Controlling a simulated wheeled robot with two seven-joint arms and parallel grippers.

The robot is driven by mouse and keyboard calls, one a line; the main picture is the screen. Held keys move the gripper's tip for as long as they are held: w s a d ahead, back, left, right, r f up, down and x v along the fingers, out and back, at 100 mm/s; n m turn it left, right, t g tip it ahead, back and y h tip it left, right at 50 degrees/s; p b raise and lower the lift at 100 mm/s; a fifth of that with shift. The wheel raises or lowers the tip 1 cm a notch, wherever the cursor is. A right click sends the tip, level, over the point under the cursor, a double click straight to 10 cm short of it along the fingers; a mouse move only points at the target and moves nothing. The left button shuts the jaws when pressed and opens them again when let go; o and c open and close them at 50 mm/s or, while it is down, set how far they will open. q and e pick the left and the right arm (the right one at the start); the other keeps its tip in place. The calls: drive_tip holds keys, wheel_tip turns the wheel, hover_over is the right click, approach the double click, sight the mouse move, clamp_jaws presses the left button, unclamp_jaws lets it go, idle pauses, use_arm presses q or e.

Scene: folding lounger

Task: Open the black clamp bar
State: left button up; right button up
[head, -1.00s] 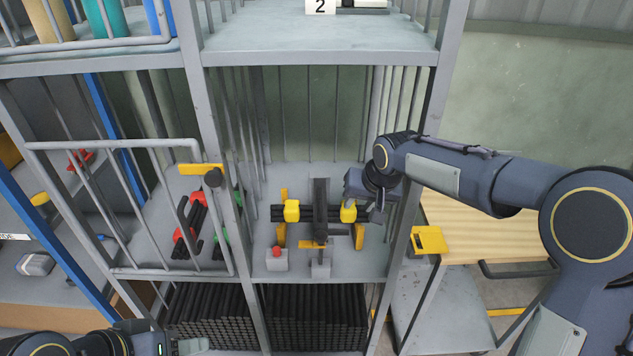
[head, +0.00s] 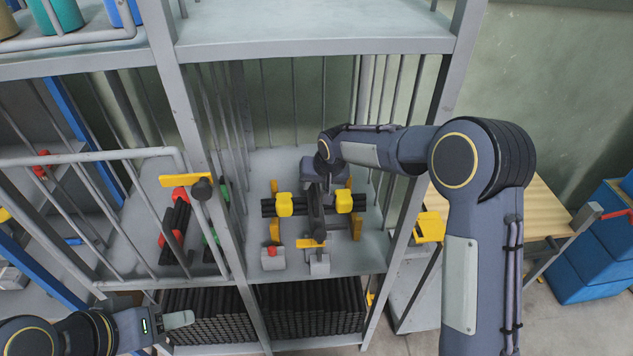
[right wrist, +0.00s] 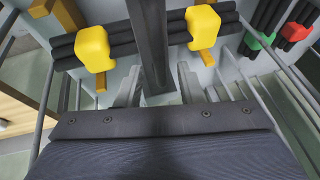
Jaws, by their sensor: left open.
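The black clamp bar (head: 316,212) runs front to back across a bundle of black rods (head: 268,207) on the middle shelf. It also shows in the right wrist view (right wrist: 148,40). Yellow clamps (head: 284,205) sit on the rods on both sides of it. My right gripper (head: 322,180) is at the bar's back end. In the right wrist view its two fingers (right wrist: 160,90) are spread, with the bar's end between them; whether they touch it I cannot tell. My left gripper (head: 180,320) is low at the left, away from the bar, open and empty.
A shelf post (head: 190,110) and a barred side gate (head: 90,160) stand left of the bay; another post (head: 415,180) is on the right. A red button (head: 272,251) is at the front of the shelf. Black rods (head: 312,308) fill the bay below.

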drive_tip(key=shift+f, duration=0.2)
drive_tip(key=shift+c, duration=0.4)
clamp_jaws()
